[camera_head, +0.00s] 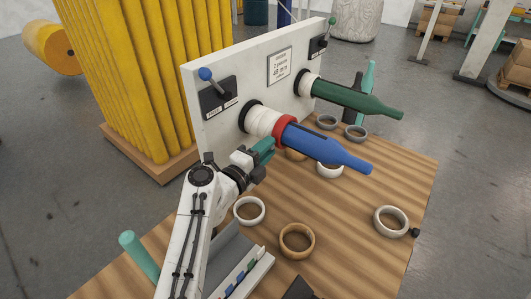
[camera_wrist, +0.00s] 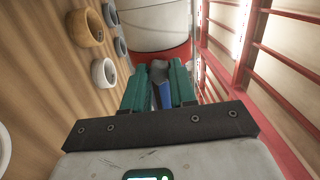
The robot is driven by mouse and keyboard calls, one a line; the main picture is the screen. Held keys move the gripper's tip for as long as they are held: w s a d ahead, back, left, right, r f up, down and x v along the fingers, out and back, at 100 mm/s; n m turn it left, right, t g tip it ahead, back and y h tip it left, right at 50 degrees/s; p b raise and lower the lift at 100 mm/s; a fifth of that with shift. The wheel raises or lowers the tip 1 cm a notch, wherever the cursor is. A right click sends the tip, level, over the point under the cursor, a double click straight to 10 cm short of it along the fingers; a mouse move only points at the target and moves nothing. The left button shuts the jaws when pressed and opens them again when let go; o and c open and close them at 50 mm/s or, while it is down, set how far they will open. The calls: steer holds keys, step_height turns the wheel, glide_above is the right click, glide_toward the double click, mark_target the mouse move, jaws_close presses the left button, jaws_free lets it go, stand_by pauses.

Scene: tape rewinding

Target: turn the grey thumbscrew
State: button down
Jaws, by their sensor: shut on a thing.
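A red collar (camera_head: 281,133) sits between a white roll (camera_head: 263,121) and a blue tapered mandrel (camera_head: 328,150) on the upright panel's near spindle. In the wrist view, the grey thumbscrew (camera_wrist: 158,72) stands out from the red collar (camera_wrist: 178,53), below the white roll (camera_wrist: 158,25). My gripper (camera_wrist: 160,76) has its teal fingers on both sides of the thumbscrew and is shut on it. A blue strip shows just below the thumbscrew between the fingers. In the head view my gripper (camera_head: 263,148) is at the collar's near side, and the thumbscrew is hidden behind the fingers.
A white panel (camera_head: 205,125) carries a blue-knobbed lever (camera_head: 206,74) and a second spindle with a green mandrel (camera_head: 358,98). Several loose rings, including a tan one (camera_head: 297,240) and a white one (camera_head: 391,221), lie on the wooden table (camera_head: 345,250). The table's right part is mostly clear.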

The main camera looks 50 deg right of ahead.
steer(key=m+b, duration=0.2)
steer(key=m, duration=0.3)
steer(key=shift+f+m, duration=0.15)
steer(key=shift+m, duration=0.25)
stand_by(0.3)
steer(key=c, duration=0.9)
jaws_free()
steer(key=a+b, duration=0.2)
steer(key=a, duration=0.8)
steer(key=shift+s+a+f, duration=0.2)
steer(key=shift+s+a, duration=0.15)
steer(key=shift+a, duration=0.05)
